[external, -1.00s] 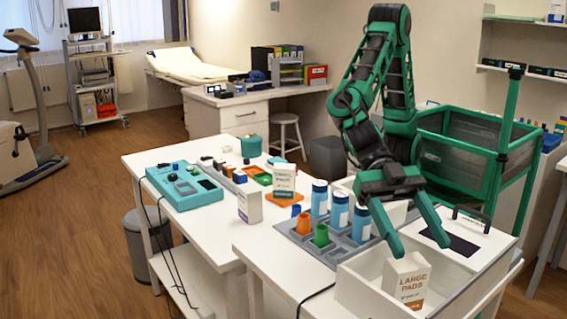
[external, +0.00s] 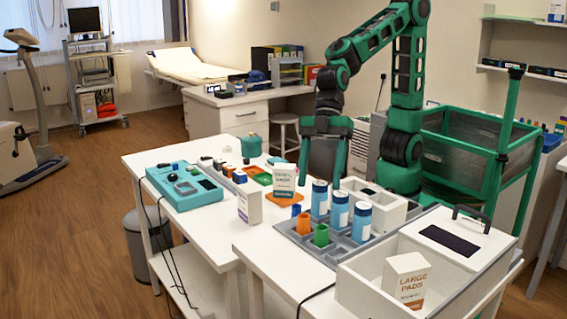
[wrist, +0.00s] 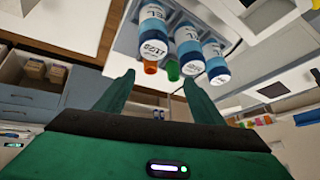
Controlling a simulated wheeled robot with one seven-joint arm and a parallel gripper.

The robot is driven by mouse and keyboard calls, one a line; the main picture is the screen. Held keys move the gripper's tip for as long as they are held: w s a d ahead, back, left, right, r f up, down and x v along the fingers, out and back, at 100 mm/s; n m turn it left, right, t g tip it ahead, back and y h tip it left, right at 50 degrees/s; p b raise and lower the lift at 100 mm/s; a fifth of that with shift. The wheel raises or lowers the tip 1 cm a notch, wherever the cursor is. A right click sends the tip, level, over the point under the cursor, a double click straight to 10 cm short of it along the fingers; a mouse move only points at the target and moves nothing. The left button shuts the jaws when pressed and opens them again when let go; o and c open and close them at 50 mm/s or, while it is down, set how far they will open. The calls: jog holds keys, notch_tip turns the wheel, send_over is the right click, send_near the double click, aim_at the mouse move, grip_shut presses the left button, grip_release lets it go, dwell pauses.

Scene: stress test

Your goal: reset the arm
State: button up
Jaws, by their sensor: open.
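My green arm rises at the right of the table in the external view and bends over to the left. My gripper (external: 318,182) hangs fingers down behind the blue-and-white bottles (external: 340,210), open with nothing between its fingers. In the wrist view my gripper (wrist: 160,98) shows its two green fingers spread apart. Beyond them are the bottles (wrist: 188,48), an orange cup (wrist: 150,67) and a green cup (wrist: 173,70). The Large Pads box (external: 404,281) stands in the white open bin (external: 365,288), well away from my gripper.
The grey tray (external: 290,236) holds the bottles and the orange and green cups. A small white carton (external: 249,206), another box (external: 284,180) and a teal device (external: 184,187) stand on the left table. A green-framed mesh cart (external: 465,145) is at the right.

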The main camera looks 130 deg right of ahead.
jog(key=s+d+f+m+g+h, duration=0.25)
jog(key=s+d+m, duration=0.25)
jog(key=s+d, duration=0.85)
jog(key=s+d+f+m+g, duration=0.1)
jog(key=s+d+m, duration=0.2)
jog(key=s, duration=0.6)
jog(key=s+d+f+m+g+h, duration=0.1)
jog(key=s+d+m+g, duration=0.1)
jog(key=s+d, duration=0.3)
jog(key=s+m, duration=0.1)
jog(key=s, duration=0.2)
jog(key=shift+s, duration=0.35)
